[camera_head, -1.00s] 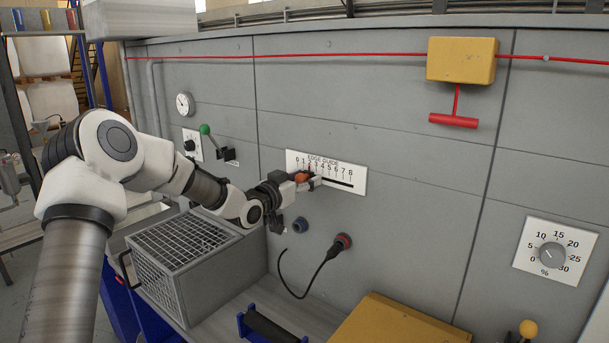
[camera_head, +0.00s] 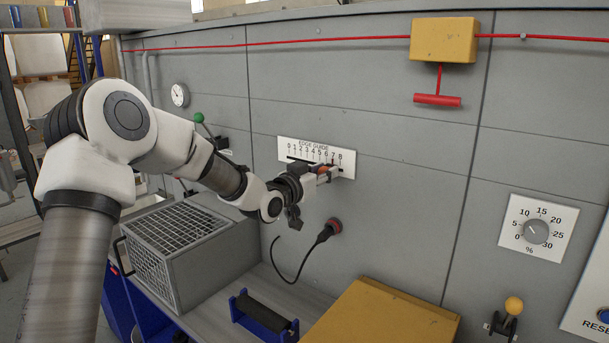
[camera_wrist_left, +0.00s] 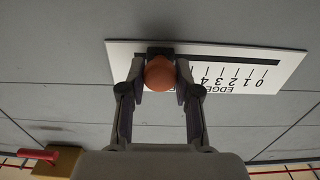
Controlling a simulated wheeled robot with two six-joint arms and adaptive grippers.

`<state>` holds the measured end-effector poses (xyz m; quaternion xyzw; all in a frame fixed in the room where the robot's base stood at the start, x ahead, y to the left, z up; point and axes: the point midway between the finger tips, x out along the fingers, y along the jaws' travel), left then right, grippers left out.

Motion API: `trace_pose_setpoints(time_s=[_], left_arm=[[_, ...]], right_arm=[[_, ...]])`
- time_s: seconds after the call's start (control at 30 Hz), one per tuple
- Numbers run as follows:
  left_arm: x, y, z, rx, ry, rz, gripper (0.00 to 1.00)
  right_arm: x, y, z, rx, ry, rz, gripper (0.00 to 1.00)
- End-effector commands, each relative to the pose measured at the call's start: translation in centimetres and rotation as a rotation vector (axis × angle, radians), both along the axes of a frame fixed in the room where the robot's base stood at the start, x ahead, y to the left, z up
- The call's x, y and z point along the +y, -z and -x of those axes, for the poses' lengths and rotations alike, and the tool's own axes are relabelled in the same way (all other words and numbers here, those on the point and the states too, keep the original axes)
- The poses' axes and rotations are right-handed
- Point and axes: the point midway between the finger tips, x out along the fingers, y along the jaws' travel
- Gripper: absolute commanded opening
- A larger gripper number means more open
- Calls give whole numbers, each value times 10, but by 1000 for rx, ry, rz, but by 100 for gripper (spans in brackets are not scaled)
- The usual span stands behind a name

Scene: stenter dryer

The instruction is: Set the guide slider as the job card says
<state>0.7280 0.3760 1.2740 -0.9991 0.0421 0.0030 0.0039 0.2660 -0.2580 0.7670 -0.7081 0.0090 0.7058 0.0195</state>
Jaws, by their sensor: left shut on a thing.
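The edge guide plate (camera_head: 288,147) is white, with a scale from 0 to 8 and a dark slot, on the grey machine panel. My left gripper (camera_head: 325,172) is shut on the orange-red guide slider knob (camera_head: 321,169), near the 6 to 7 end of the scale; the exact reading is hard to tell. In the left wrist view the round knob (camera_wrist_left: 159,73) sits between the fingertips of my left gripper (camera_wrist_left: 160,80), which hide the higher numbers. I see no job card. My right gripper is out of view.
A black cable plug (camera_head: 333,227) is below the plate. A mesh-topped grey box (camera_head: 205,257) and a yellow cover (camera_head: 385,318) stand lower down. A percent dial (camera_head: 536,232) and a red T-handle (camera_head: 437,100) are to the right.

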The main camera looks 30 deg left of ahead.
Motion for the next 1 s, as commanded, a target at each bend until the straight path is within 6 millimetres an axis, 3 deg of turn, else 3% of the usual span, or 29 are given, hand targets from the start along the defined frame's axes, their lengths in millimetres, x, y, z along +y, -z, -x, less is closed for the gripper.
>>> trace_pose_setpoints(time_s=[0.1, 0.37, 0.4, 0.47, 0.8, 1.0], left_arm=[[-10, -5, 0, -15, -5, -2, 0], [-10, -7, 0, -15, -7, -1, 0], [-10, -7, 0, -15, -7, -1, 35], [-10, -7, 0, -14, -7, -1, 56], [-10, -5, 3, -11, -7, 2, 56], [-8, -6, 36, -12, -6, 6, 56]], right_arm=[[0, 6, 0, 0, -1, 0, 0], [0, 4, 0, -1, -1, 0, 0], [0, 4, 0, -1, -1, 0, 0], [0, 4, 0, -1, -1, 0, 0], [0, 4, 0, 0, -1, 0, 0], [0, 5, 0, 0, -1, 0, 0]])
